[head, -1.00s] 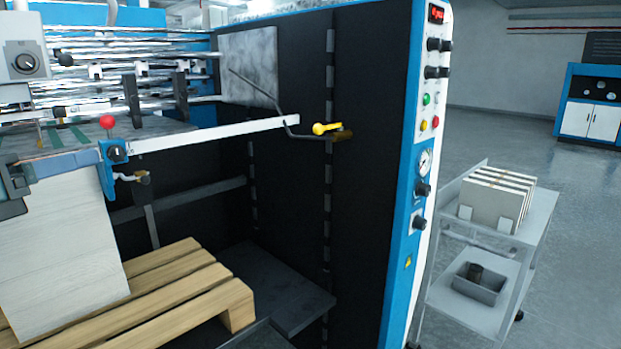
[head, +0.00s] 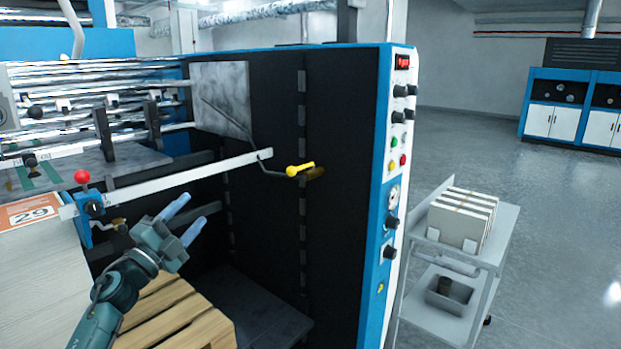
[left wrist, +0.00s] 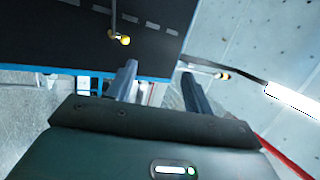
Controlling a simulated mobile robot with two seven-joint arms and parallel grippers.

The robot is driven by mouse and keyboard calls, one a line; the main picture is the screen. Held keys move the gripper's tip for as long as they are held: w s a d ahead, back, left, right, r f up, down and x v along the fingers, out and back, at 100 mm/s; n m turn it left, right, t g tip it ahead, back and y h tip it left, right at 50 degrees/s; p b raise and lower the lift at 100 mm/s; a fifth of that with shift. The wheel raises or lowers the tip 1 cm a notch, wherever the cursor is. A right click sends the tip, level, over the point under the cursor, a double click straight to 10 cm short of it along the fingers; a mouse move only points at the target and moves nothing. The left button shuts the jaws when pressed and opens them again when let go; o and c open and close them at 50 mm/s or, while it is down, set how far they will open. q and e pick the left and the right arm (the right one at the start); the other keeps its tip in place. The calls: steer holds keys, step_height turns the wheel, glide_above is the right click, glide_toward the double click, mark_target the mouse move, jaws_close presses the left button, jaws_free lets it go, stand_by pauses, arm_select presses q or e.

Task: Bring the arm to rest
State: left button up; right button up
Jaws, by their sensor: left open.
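My left gripper (head: 198,208) is in the lower left of the head view, with its arm rising from the bottom edge. Its two fingers are apart, point up and to the right, and hold nothing. It is in front of the machine's dark opening, above the wooden pallet (head: 172,312) in the picture. The left wrist view also shows the two spread fingers (left wrist: 158,72) with nothing between them. My right gripper is in neither view.
A yellow-handled lever (head: 300,170) sticks out from the machine's dark side, right of my gripper. A grey cart (head: 458,256) stands right; floor beyond is clear.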

arm_select(q)
steer(key=w+a+f+n+t+y, duration=0.1)
steer(key=w+a+f+n+y, duration=0.15)
steer(key=a+n+y, duration=0.9)
step_height(320, 180, down, 8)
steer(key=d+n+g, duration=0.2)
steer(key=n+g, duration=0.2)
steer(key=n, duration=0.4)
steer(key=s+d+f+m+g+h, duration=0.1)
steer(key=s+d+f+g+h, duration=0.1)
steer(key=s+d+f, duration=0.6)
steer(key=s+d+f+m+g+h, duration=0.1)
steer(key=s+d+f, duration=0.4)
steer(key=s+f, duration=0.6)
steer(key=s+d+f+g+h, duration=0.1)
steer(key=s+d+f, duration=0.1)
steer(key=s, duration=0.8)
steer(key=s+d+f+n+g+h, duration=0.1)
steer(key=s+d, duration=0.4)
steer(key=s, duration=0.5)
steer(key=shift+d+f+g, duration=0.3)
steer(key=shift+f+g, duration=0.3)
steer(key=shift+f, duration=0.35)
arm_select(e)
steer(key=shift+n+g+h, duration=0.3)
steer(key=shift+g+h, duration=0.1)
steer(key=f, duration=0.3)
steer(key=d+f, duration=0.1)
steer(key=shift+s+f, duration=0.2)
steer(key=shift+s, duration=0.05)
